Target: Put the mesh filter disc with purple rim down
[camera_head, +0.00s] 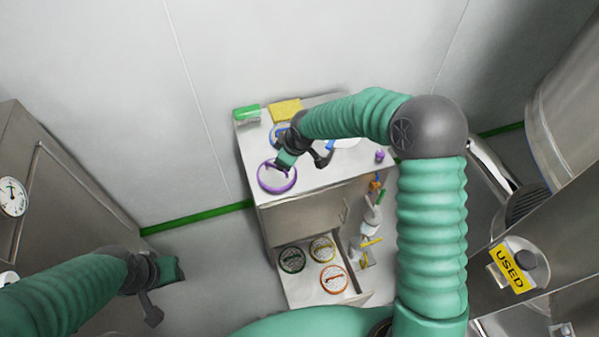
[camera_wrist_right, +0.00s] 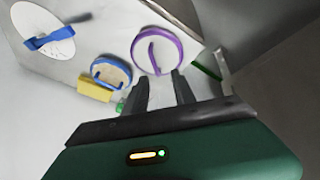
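The mesh filter disc with purple rim (camera_head: 277,181) lies flat on the steel cabinet top (camera_head: 313,183), near its left front corner. In the right wrist view the disc (camera_wrist_right: 157,52) shows its whole round rim and a purple handle bar across its face. My right gripper (camera_head: 282,169) is over the disc, and in the head view it hides part of the far rim. In the right wrist view its two fingers (camera_wrist_right: 159,78) are apart, with a clear gap, beside the disc's near rim. My left gripper (camera_head: 178,270) is far off at lower left, over the floor; its fingers are too small to read.
A blue-rimmed disc (camera_wrist_right: 111,72), a yellow block (camera_head: 286,110), a green box (camera_head: 247,114) and a white disc with a blue handle (camera_wrist_right: 43,32) share the top. Below, an open drawer (camera_head: 300,296) holds green-, yellow- and orange-rimmed discs. Bottles hang at the cabinet's right.

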